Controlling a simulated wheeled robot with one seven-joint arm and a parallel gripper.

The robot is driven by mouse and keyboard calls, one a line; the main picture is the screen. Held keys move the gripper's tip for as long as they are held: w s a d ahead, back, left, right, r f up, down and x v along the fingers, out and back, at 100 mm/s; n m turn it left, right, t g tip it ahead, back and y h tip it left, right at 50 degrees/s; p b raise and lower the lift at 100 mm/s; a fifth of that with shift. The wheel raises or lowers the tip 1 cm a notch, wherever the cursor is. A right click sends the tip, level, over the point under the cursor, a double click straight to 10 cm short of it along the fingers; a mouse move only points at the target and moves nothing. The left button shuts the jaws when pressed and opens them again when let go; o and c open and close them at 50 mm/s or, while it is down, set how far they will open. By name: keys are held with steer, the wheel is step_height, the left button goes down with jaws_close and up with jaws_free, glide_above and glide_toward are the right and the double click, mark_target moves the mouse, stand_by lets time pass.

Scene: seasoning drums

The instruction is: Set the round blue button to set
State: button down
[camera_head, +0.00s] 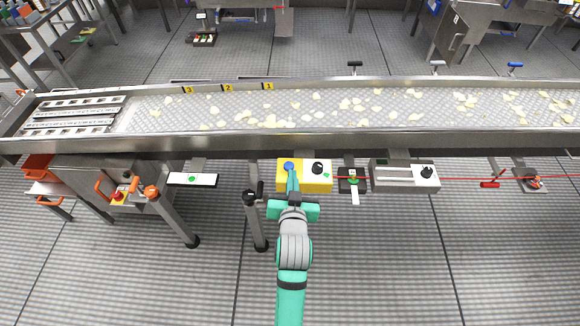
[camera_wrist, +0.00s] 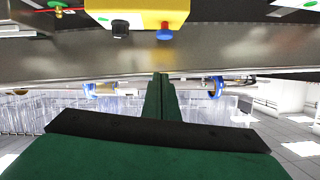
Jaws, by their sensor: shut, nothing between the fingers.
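The round blue button (camera_head: 288,165) sits at the left of the yellow control box (camera_head: 318,187), which is mounted below the conveyor's front edge. In the wrist view, the blue button (camera_wrist: 165,35) sticks out from the yellow box (camera_wrist: 150,12), with a red part at its base. My gripper (camera_head: 291,176) is shut and empty, its fingers pointing at the box just below the button in the head view. In the wrist view, the closed fingertips (camera_wrist: 161,78) are apart from the button in the picture. I cannot tell the true distance or whether they touch.
A black knob (camera_head: 317,168) is beside the button on the same box. A small black switch box (camera_head: 352,181) and a grey box (camera_head: 404,176) are to the right. A black-topped post (camera_head: 253,200) is at the left. The conveyor (camera_head: 300,144) runs above.

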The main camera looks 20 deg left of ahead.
steer(key=shift+w, duration=0.1)
glide_above(291, 167)
steer(key=s, duration=0.2)
step_height(291, 167, down, 3)
steer(key=f, duration=0.2)
steer(key=shift+w+d+f, duration=0.15)
steer(key=shift+d+f, duration=0.05)
steer(key=shift+f, duration=0.8)
